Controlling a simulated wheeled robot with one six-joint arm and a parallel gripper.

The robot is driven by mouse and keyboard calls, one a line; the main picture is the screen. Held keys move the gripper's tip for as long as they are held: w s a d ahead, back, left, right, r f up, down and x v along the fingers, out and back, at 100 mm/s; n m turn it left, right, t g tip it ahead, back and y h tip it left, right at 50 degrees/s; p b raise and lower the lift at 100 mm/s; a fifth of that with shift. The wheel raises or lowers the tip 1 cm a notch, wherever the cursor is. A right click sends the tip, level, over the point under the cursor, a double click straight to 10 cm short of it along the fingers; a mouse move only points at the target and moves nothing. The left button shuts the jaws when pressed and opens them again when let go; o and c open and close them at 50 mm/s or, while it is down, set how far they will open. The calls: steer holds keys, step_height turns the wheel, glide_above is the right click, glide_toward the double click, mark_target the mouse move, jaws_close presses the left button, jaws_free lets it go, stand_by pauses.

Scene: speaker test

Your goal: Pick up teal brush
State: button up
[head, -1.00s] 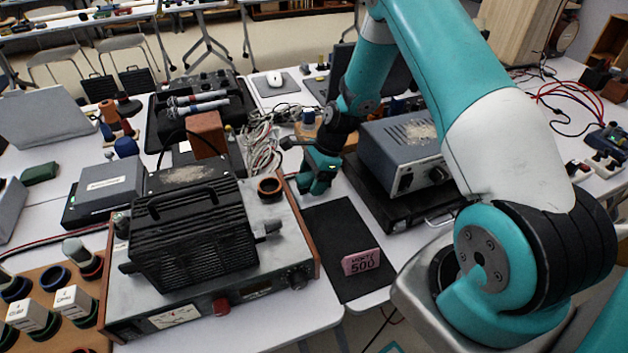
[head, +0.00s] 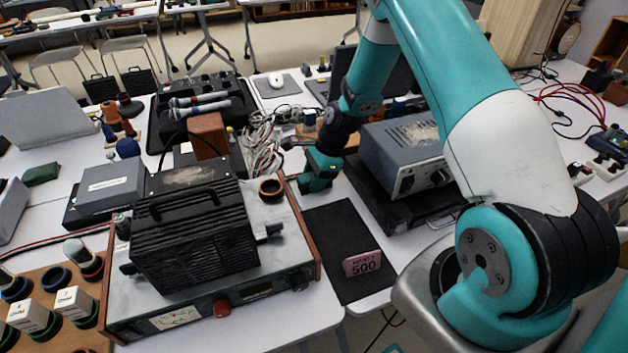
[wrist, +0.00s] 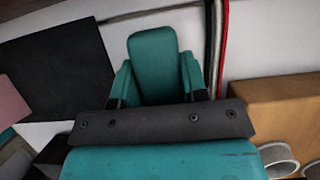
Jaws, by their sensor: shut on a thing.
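The teal brush (wrist: 153,62) shows in the wrist view as a smooth teal block with a rounded far end. It sits between the two teal fingers of my gripper (wrist: 156,80), which is shut on it. In the head view my gripper (head: 316,178) is over the gap between the large instrument on the left and the grey box on the right, behind the black mat. I cannot tell the brush apart from the teal gripper in the head view. A dark bar of the gripper hides the brush's near end in the wrist view.
A grey box (head: 408,150) stands close right of my gripper on a black case. A large instrument (head: 185,325) carrying a black ribbed unit (head: 195,245) and a brown ring (head: 271,188) is at left.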

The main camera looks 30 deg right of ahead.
step_height(320, 180, up, 20)
stand_by(0.3)
